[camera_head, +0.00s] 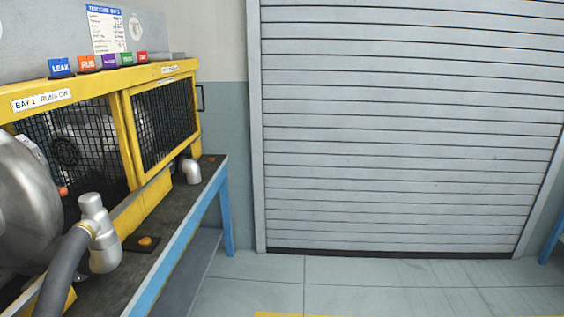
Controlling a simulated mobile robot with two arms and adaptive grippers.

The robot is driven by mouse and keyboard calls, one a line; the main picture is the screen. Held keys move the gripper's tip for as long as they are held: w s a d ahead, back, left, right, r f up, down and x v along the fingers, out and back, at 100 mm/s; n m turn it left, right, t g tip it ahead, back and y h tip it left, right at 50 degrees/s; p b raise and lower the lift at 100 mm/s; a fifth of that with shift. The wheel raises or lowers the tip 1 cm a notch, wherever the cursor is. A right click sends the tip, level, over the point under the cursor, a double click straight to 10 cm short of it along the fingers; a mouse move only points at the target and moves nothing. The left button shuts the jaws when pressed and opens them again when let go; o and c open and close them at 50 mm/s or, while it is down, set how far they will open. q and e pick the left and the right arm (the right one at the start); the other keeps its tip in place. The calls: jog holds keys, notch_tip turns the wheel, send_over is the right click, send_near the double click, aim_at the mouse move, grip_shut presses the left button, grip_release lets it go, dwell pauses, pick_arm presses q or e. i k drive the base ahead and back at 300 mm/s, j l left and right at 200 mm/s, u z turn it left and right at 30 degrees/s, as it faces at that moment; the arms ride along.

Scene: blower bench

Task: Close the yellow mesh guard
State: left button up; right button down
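The yellow mesh guard (128,132) stands on the bench at the left, a yellow frame with dark wire mesh panels. Its right-hand panel (165,120) has a black handle (200,97) at its far right edge. The left part of the guard is partly hidden by a large round metal body (22,200). I cannot clearly tell whether a panel stands open. Neither of my grippers shows in this view.
The bench (170,225) has a dark top and blue frame. A grey hose (66,270) with a metal elbow (100,235) stands in front of the guard. Coloured tags (87,63) line its top. The floor (360,285) before the grey roller shutter (410,130) is clear.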

aim_at(143, 178)
jog(key=i, duration=1.7)
